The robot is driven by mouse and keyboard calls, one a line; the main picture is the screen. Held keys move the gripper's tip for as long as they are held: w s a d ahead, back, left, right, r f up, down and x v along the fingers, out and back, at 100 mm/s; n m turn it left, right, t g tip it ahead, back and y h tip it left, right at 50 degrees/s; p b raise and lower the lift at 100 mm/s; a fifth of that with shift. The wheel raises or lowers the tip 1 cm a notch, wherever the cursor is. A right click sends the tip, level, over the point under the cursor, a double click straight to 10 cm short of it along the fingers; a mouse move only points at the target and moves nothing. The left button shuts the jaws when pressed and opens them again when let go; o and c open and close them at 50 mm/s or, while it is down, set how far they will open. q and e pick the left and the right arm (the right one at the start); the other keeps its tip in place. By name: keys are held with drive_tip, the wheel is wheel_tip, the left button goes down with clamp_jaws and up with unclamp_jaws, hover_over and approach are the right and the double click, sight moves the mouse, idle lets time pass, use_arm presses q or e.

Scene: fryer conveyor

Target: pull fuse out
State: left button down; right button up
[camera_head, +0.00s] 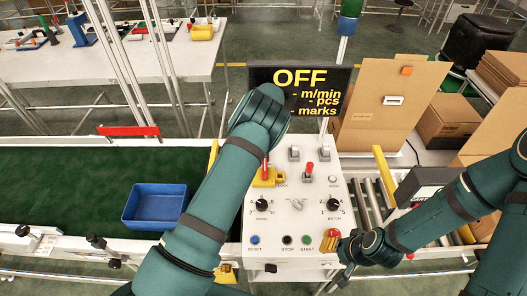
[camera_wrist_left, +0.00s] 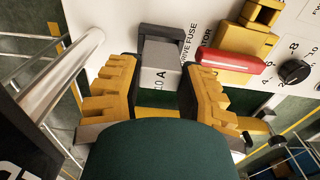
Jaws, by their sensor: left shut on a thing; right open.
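The fuse (camera_wrist_left: 162,72) is a light grey block marked "10 A" in the left wrist view. It sits against a dark grey holder (camera_wrist_left: 160,34) next to the "DRIVE FUSE" lettering on the white panel. My left gripper (camera_wrist_left: 165,85) has its yellow fingers on both sides of the fuse, shut on it. I cannot tell how deep the fuse sits in the holder. In the head view my left arm hides this gripper and the fuse. My right gripper (camera_head: 331,241) is open near the panel's lower edge, right of the green START button (camera_head: 307,240).
The white control panel (camera_head: 285,217) carries dials, buttons and a yellow part with a red handle (camera_wrist_left: 228,62) close beside the left gripper. A display (camera_head: 332,88) reads OFF. A blue bin (camera_head: 155,205) sits on the green conveyor (camera_head: 60,180). Rollers and cardboard stand right.

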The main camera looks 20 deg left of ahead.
use_arm(q)
drive_tip(key=shift+r+p, duration=0.3)
drive_tip(key=shift+r, duration=0.75)
drive_tip(key=shift+r+p, duration=0.6)
drive_tip(key=shift+r, duration=0.9)
